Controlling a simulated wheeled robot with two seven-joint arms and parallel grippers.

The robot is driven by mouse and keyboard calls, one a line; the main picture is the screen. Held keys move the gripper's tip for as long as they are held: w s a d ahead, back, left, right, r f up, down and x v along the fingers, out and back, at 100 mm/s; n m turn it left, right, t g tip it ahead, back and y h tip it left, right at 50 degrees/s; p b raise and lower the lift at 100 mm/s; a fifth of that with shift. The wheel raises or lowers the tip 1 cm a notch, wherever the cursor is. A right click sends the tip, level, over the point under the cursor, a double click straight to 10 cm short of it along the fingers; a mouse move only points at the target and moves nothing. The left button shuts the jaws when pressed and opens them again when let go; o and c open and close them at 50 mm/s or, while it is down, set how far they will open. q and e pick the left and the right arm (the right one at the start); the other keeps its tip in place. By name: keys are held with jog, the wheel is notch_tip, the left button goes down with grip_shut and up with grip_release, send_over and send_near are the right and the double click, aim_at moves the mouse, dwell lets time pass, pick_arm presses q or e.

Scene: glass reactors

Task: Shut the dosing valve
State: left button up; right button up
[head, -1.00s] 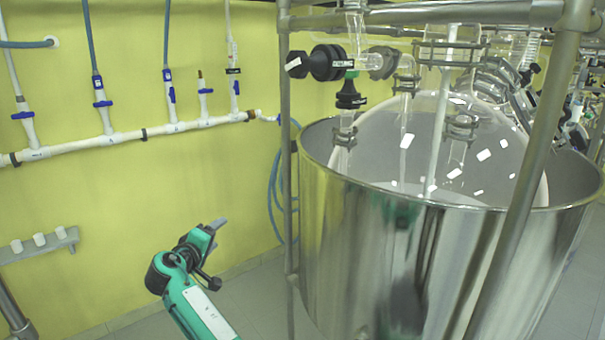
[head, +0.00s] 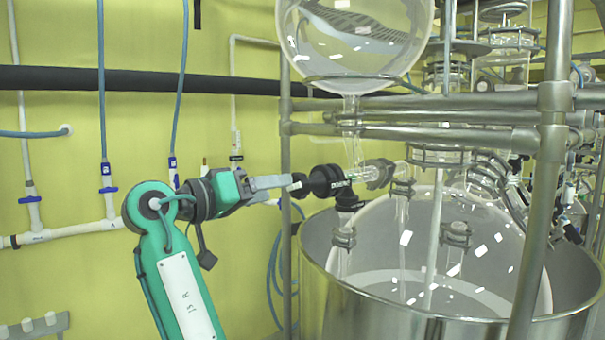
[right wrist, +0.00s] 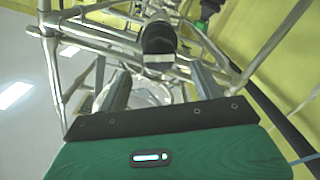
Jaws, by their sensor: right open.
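The dosing valve (head: 328,181) is a black horizontal fitting with a knob at its left end, joined to the glass tubing under a round glass vessel. My right gripper (head: 287,189) is level with the valve at its left, fingers pointing at the knob. In the right wrist view, the open right gripper (right wrist: 160,72) has a finger on either side of the line to the black valve knob (right wrist: 158,40), which shows just beyond the fingertips. The gripper holds nothing; I cannot tell whether a finger touches the knob. My left gripper is not in view.
A round glass vessel (head: 357,40) hangs above the valve. A steel frame post (head: 286,130) and horizontal rails stand close to the gripper. A large steel tub (head: 400,322) with a glass reactor is below right. White pipes (head: 85,230) run along the yellow wall.

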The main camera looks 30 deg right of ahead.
aim_at(293, 186)
jog(key=d+p, duration=0.1)
jog(key=d, duration=0.1)
jog(key=d+p, duration=0.1)
jog(key=d, duration=0.2)
jog(key=d+p, duration=0.1)
jog(key=d, duration=0.1)
jog(key=shift+w+d+r, duration=0.15)
jog(key=shift+w+d, duration=0.05)
jog(key=shift+w, duration=0.1)
jog(key=shift+d+p, duration=0.4)
jog(key=shift+d, duration=0.15)
